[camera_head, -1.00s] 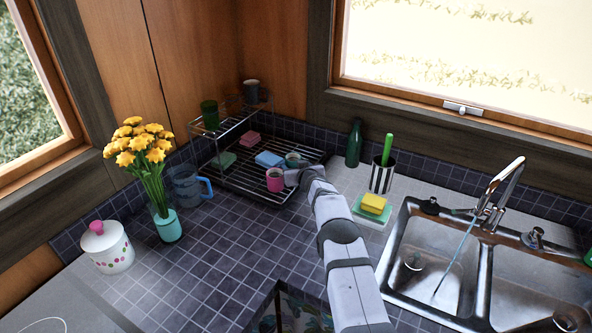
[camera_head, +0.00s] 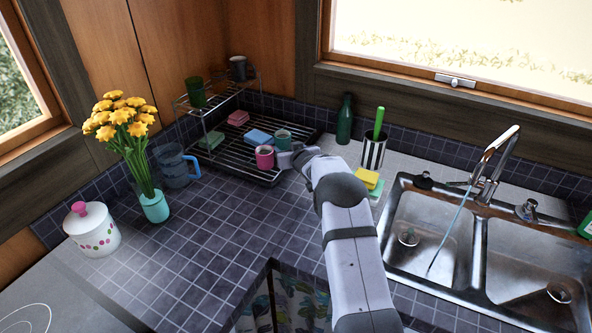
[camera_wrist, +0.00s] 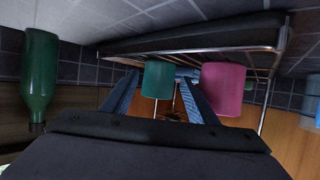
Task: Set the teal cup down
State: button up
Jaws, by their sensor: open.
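The teal cup (camera_head: 283,137) stands upright on the lower level of the wire dish rack (camera_head: 240,175), just behind and right of the pink cup (camera_head: 264,156). My gripper (camera_head: 287,158) is at the rack's right front edge, close to both cups and partly hidden by my arm. In the wrist view, which is upside down, my open gripper (camera_wrist: 159,76) has its blue fingers spread, with the teal cup (camera_wrist: 158,82) showing in the gap between them. The pink cup (camera_wrist: 223,88) is just right of the right finger. The jaws are not closed on either cup.
A green bottle (camera_head: 344,120), striped utensil holder (camera_head: 372,153) and yellow sponge (camera_head: 366,179) stand right of the rack. A blue mug (camera_head: 175,166) and flower vase (camera_head: 154,207) are left. The tiled counter in front is clear. The sink (camera_head: 433,228) is far right.

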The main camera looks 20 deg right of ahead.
jog(key=shift+s+b, duration=1.95)
jog(key=shift+s, duration=2.4)
jog(key=shift+s+a+r+g, duration=0.1)
jog(key=shift+s+g, duration=0.2)
jog(key=shift+s, duration=0.15)
jog(key=s+a+g, duration=0.1)
jog(key=s+g, duration=0.1)
jog(key=s, duration=0.4)
jog(key=s+a+f+g+p, duration=0.1)
jog(key=s+a+g, duration=0.1)
jog(key=s, duration=0.4)
jog(key=s+a+g+h+p, duration=0.1)
jog(key=s+g, duration=0.1)
jog(key=s, duration=0.4)
jog(key=shift+s+a+f, duration=0.15)
jog(key=shift+f, duration=0.2)
jog(key=s+a+f+g, duration=0.1)
jog(key=s+a+g, duration=0.2)
jog(key=s, duration=1)
jog(key=s+a+f+g+y, duration=0.1)
jog(key=s+a+g, duration=0.2)
jog(key=s, duration=1)
jog(key=shift+s+a+f+g, duration=0.25)
jog(key=shift+a+f+g, duration=0.05)
jog(key=shift+g, duration=0.2)
